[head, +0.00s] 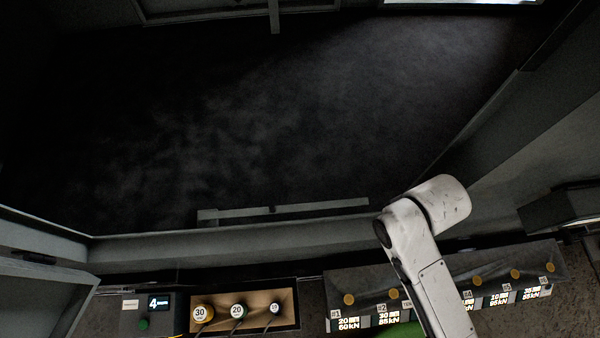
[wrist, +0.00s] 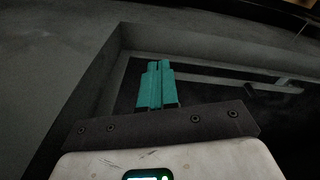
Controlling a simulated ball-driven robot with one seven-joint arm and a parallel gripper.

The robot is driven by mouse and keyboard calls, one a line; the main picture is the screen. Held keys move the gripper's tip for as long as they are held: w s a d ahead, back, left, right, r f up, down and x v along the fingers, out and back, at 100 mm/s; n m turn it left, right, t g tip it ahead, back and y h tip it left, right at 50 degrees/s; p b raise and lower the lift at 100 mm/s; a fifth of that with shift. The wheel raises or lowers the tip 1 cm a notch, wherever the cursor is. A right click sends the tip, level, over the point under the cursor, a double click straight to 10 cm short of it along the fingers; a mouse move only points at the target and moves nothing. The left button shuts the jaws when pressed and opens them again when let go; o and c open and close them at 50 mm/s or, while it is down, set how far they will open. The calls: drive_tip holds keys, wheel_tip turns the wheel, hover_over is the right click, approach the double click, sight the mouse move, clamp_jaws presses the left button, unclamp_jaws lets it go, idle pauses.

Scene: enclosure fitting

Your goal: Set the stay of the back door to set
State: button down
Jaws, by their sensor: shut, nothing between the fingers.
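My gripper (wrist: 158,64) shows in the wrist view with its teal fingers together and nothing between them. It points into a dark, framed recess. A pale bar (wrist: 235,83) runs to the right beyond the fingers, with a small fitting at its right end; the fingertips look apart from it. I cannot tell whether this bar is the back door's stay. In the head view a framed panel (head: 225,14) stands at the far top edge, with a short upright bar (head: 274,18) on it. My gripper is hidden in that view; only my arm shows. No stay setting is legible.
A long flat bar (head: 300,210) lies along the enclosure's near edge. Grey walls bound the right side. The dark enclosure floor (head: 270,110) looks clear.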

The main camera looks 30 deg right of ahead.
drive_tip(key=shift+w, duration=0.15)
drive_tip(key=shift+w+a, duration=0.1)
